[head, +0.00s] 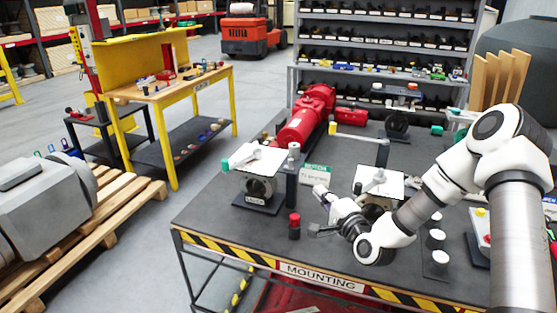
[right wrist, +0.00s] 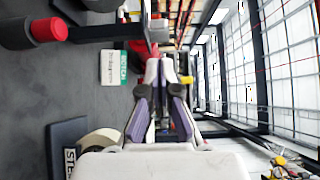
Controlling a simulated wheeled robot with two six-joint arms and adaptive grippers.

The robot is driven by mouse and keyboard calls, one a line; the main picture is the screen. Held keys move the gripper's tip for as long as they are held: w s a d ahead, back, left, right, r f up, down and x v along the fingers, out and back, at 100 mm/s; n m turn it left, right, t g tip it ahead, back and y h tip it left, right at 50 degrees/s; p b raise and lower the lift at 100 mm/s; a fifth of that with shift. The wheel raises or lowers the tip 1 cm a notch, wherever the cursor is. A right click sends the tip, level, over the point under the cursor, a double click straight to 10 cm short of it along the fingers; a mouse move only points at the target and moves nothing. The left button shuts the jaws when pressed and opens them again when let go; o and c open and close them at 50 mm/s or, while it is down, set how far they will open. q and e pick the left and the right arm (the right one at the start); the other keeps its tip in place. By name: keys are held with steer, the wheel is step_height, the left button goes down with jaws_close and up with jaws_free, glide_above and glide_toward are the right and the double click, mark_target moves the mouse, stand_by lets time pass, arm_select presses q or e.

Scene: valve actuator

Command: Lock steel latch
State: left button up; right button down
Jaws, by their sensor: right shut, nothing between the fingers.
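The steel valve station, with a white top plate (head: 380,183), stands at the table's right middle, its body partly hidden behind my right arm. Its base plate, with lettering starting "STE" (right wrist: 68,150), shows at the lower left of the right wrist view. A grey bar with a yellow end (head: 358,137) reaches left from the dark post (head: 382,156) behind the plate. My right gripper (head: 320,190) is shut and empty, left of this station. Its closed fingers also show in the right wrist view (right wrist: 160,85). My left gripper is not in view.
A second valve (head: 258,188) with a teal-ended handle (head: 226,165) stands left of my gripper. A red-topped black cylinder (head: 294,226) stands near the front edge. A green-white sign (head: 316,174) and a red actuator (head: 305,118) are behind. White-topped cylinders (head: 437,236) stand at right.

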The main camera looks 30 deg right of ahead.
mark_target(290, 167)
steer(key=shift+a, duration=0.1)
steer(key=w+p, duration=0.1)
steer(key=w, duration=0.3)
steer(key=w+p, duration=0.2)
steer(key=w, duration=0.3)
steer(key=w+d+p, duration=0.1)
steer(key=w, duration=0.3)
steer(key=shift+w+d+p, duration=0.1)
steer(key=shift+w+p, duration=0.2)
steer(key=shift+w+f, duration=0.1)
steer(key=shift+w, duration=0.05)
steer(key=w+a+b, duration=0.1)
steer(key=b, duration=0.2)
steer(key=shift+f, duration=0.3)
steer(key=shift+w+a+r, duration=0.15)
steer(key=shift+w, duration=0.05)
steer(key=shift+r, duration=0.2)
